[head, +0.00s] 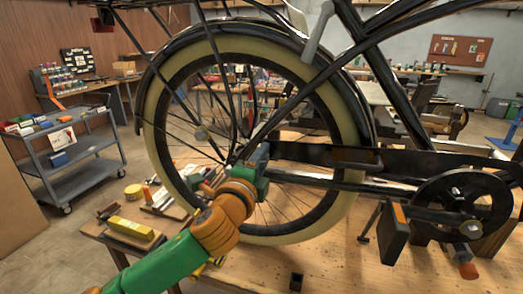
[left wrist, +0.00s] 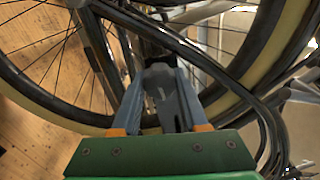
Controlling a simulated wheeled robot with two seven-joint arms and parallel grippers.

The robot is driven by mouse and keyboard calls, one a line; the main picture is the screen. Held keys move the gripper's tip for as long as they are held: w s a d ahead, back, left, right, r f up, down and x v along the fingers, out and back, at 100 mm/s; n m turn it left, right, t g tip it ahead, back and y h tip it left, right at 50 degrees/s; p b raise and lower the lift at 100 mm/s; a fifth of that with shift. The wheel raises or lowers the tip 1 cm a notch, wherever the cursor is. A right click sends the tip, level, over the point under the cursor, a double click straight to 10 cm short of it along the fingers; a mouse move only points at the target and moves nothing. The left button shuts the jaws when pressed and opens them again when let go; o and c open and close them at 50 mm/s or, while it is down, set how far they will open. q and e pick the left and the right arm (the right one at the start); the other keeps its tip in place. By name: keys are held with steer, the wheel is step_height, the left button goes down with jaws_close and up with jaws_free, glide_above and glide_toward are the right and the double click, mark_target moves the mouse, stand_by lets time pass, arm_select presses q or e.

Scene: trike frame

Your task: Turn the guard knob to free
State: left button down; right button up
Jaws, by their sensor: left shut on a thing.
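A black trike frame with a large cream-tyred wheel (head: 150,105) stands over a wooden bench. The black chain guard (head: 420,160) runs from the wheel hub to the chainring (head: 462,200). My left gripper (head: 260,158) is at the rear end of the guard, near the hub. In the left wrist view my left gripper (left wrist: 161,92) has its fingers closed on both sides of a dark grey guard knob (left wrist: 160,82). In the head view the gripper hides the knob, and its turned position cannot be told. My right gripper is out of view.
A pedal (head: 395,234) hangs below the guard. The bench top (head: 335,262) is mostly bare in front of the wheel. A yellow item (head: 134,229) lies at the bench's left end. A grey cart (head: 68,150) stands on the floor at the left.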

arm_select(q)
steer(key=shift+r+m+p, duration=0.1)
steer(key=shift+m+p, duration=0.55)
steer(key=shift+m, duration=0.35)
steer(key=shift+c, duration=2.2)
jaws_free()
steer(key=shift+w, duration=0.1)
